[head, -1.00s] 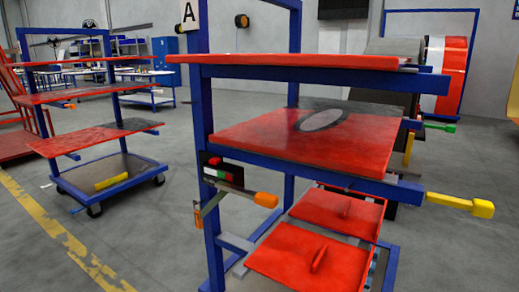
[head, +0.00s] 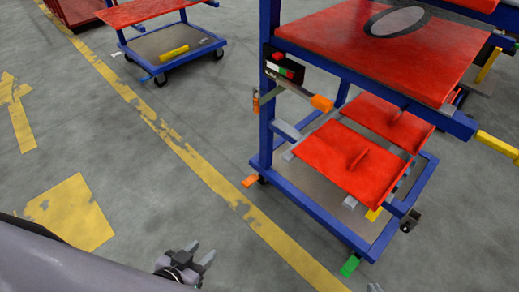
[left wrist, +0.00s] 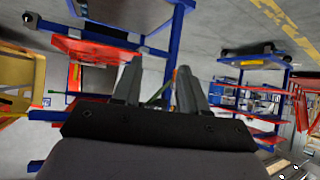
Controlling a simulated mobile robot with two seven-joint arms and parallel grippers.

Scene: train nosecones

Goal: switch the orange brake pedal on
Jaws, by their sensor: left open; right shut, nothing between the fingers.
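The orange brake pedal (head: 250,181) is a small flat tab low at the left front corner of the blue-framed cart (head: 310,210), beside a black caster. Its exact tilt is too small to tell. My left gripper (head: 202,250) is open and empty at the bottom of the head view, nearer to me than the pedal and apart from it. Its spread fingers also show in the left wrist view (left wrist: 157,72), with no pedal made out between them. Only a small grey tip of my right gripper (head: 374,287) shows at the bottom edge.
A green pedal (head: 350,265) sits at the cart's near corner. An orange-ended handle (head: 321,103) and a yellow-ended bar (head: 498,143) stick out from the cart. Another cart (head: 170,45) stands behind left. The floor left of the pedal is clear.

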